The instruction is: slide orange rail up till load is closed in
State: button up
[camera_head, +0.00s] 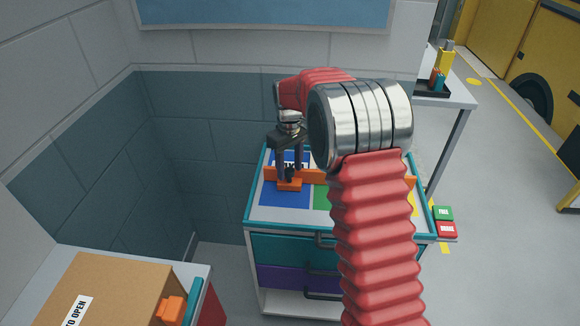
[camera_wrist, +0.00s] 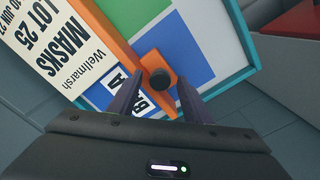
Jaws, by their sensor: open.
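The orange rail (camera_head: 312,176) lies across the top of the teal-edged cabinet (camera_head: 250,200). An orange block (camera_head: 289,185) with a black knob projects from its near side. In the wrist view the rail (camera_wrist: 112,28) runs diagonally beside a white labelled box (camera_wrist: 55,45) reading "MASKS LOT 25", probably the load. In the head view my arm hides much of that area. My gripper (camera_head: 289,172) points down over the rail's left part, open. In the wrist view its fingers (camera_wrist: 160,98) straddle the line of the black knob (camera_wrist: 160,78); contact cannot be told.
Blue, green and white areas mark the cabinet top, with drawers (camera_head: 290,250) below. A cardboard box (camera_head: 110,290) stands at the lower left. Green and red blocks (camera_head: 444,221) sit at the cabinet's right. A table (camera_head: 450,95) with bottles stands behind right. Walls close the left and back.

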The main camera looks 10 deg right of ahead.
jog(key=shift+c, duration=0.2)
grip_shut()
dwell(0.4)
